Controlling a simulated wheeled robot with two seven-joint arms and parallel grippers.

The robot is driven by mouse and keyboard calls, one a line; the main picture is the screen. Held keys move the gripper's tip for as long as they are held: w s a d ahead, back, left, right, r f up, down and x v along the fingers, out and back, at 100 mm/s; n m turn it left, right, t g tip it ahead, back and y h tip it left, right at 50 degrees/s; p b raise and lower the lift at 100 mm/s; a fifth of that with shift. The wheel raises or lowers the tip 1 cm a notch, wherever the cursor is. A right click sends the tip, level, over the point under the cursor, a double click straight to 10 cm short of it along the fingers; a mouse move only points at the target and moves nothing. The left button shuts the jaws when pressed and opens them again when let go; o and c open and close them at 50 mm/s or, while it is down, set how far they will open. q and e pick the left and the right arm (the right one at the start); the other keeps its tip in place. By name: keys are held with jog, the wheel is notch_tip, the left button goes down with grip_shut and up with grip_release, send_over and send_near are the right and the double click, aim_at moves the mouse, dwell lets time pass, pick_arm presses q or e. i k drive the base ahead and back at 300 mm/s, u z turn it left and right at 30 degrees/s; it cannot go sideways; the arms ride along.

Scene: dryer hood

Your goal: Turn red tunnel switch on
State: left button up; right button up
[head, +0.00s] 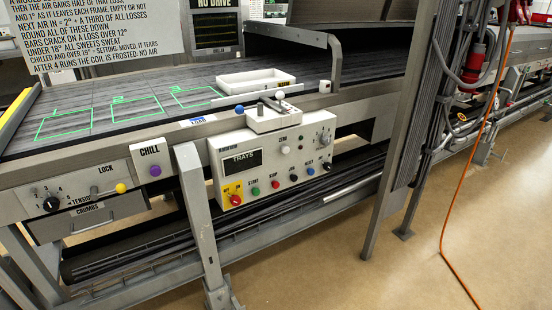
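A white control panel (270,163) is fixed to the front of the conveyor frame. At its lower left a red knob (235,199) sits on a yellow plate with small markings, apparently the red switch. The pointing direction of the knob is too small to tell. A dark display (243,162) above it reads "TRAYS". Neither of my grippers is in view.
A row of coloured buttons (275,184) runs right of the red knob. A grey leg (197,210) stands just left of the panel, and a tall post (408,110) stands to the right. An orange cable (452,180) hangs to the floor. Floor in front is open.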

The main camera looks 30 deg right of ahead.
aim_at(236, 201)
jog(key=k, duration=0.5)
jog(key=z, duration=0.55)
jog(key=i, duration=1.45)
jog(key=u, duration=0.5)
